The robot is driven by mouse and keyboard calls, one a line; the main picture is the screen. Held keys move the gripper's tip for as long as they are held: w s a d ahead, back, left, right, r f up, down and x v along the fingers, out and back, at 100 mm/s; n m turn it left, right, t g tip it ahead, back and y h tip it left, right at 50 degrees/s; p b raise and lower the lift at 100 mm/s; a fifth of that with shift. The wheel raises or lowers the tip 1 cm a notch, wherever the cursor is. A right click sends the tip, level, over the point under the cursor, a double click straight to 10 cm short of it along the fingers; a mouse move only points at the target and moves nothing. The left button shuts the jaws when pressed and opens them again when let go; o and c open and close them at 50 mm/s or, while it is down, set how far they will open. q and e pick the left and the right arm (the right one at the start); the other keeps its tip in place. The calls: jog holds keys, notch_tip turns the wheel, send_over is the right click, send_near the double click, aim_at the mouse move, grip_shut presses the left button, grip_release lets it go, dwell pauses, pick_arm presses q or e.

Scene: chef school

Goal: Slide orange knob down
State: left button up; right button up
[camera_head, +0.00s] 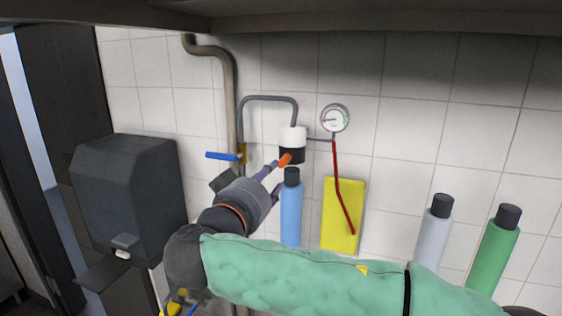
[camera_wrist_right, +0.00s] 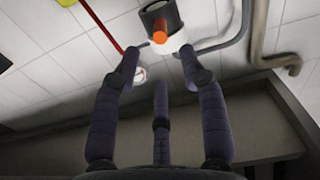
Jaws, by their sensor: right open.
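The orange knob (camera_head: 285,160) sticks out from the front of a black and white cylinder (camera_head: 293,140) mounted on the tiled wall. The orange knob also shows in the right wrist view (camera_wrist_right: 160,39), at the top middle on the cylinder. My right gripper (camera_head: 275,178) is open, with its dark purple fingers close to the knob. In the right wrist view its fingers (camera_wrist_right: 160,70) spread apart below the knob, with nothing between them. Whether a finger touches the knob cannot be told. My left gripper is not in view.
A blue bottle (camera_head: 291,215) stands just below the cylinder. A pressure gauge (camera_head: 334,118), a red hose (camera_head: 338,180) and a yellow cloth (camera_head: 342,225) are to the right. A blue-handled valve (camera_head: 221,156) and a black dispenser (camera_head: 125,190) are left. Grey and green bottles (camera_head: 495,245) stand right.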

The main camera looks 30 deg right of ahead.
aim_at(280, 167)
jog(key=p+x, duration=0.2)
jog(key=x, duration=0.7)
